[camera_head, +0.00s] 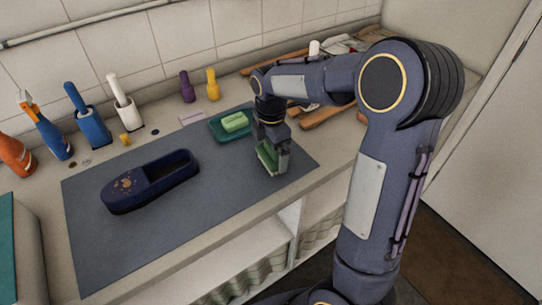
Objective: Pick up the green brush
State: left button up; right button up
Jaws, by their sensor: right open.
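A green brush (265,157) is at the right part of the grey mat (120,245), partly hidden by my right gripper. My right gripper (273,164) points down right at the brush, with its fingers on either side of it. The fingers are open, and I cannot tell whether they touch the brush. My left gripper is not in view.
A teal dish (217,128) with a green soap-like block (235,122) stands just behind the gripper. A dark blue slipper-shaped holder (150,183) lies on the mat's left. Bottles, including an orange one (15,155), and blue (90,125) and white (123,110) brush holders line the back.

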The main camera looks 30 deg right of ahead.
jog(key=shift+f, duration=0.3)
jog(key=c, duration=0.8)
jog(key=shift+o, duration=0.2)
jog(key=shift+r, duration=0.15)
jog(key=shift+r, duration=0.25)
notch_tip(320, 180, up, 2)
jog(key=shift+r, duration=0.1)
jog(key=s+r, duration=0.4)
jog(key=r, duration=0.1)
jog(key=shift+s+a+r, duration=0.1)
jog(key=shift+a+r, duration=0.05)
jog(key=shift+a, duration=0.05)
jog(key=s+a+r+b, duration=0.1)
jog(key=s+r, duration=0.3)
jog(key=s, duration=0.5)
jog(key=shift+s+r, duration=0.4)
